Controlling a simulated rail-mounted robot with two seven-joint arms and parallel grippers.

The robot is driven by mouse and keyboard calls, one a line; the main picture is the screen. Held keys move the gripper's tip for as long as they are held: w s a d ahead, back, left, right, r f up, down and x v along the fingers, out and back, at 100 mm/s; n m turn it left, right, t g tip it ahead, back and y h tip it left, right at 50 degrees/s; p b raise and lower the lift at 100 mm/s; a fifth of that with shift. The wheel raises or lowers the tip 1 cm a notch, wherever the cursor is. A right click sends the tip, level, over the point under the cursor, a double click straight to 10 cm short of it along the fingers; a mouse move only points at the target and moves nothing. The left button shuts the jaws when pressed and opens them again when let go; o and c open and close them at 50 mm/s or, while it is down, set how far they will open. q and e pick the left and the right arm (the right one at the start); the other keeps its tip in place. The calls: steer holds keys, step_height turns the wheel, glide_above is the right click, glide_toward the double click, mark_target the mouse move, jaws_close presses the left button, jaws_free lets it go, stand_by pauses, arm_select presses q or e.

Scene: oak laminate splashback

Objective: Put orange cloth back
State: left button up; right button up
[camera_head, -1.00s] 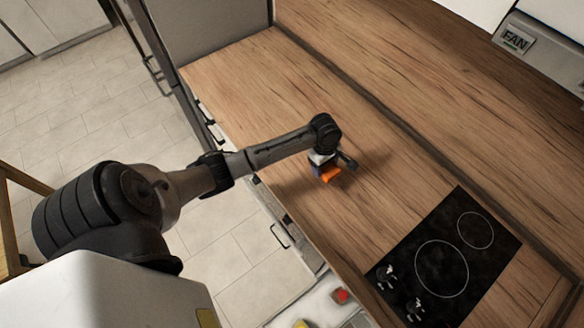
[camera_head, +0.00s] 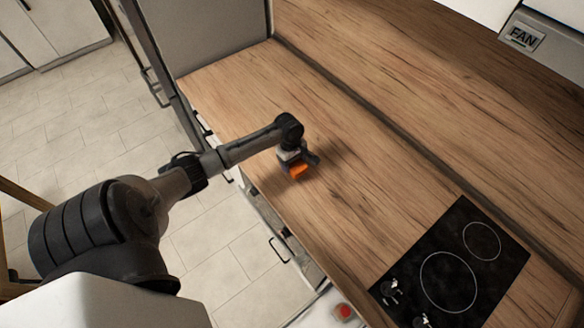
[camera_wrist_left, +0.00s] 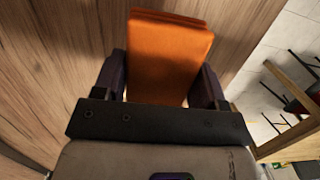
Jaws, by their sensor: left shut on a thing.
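The orange cloth (camera_wrist_left: 168,58) is a folded block between the two fingers of my left gripper in the left wrist view. My left gripper (camera_head: 297,168) is shut on it over the wooden counter (camera_head: 335,190). In the head view only a small orange part of the cloth (camera_head: 299,171) shows below the gripper. I cannot tell whether the cloth touches the counter. My right gripper is not in view.
The black cooktop (camera_head: 450,265) lies at the lower right of the counter. The counter around the gripper is clear. A tall grey panel (camera_head: 225,35) stands at its far end. An open drawer (camera_head: 325,310) with a red item (camera_head: 343,311) shows at the bottom.

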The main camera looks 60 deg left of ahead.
mark_target(292, 168)
arm_select(q)
steer(key=shift+a+f, duration=0.25)
steer(key=shift+f, duration=1.9)
steer(key=shift+f, duration=0.1)
steer(key=o, duration=0.9)
steer(key=shift+c, duration=0.2)
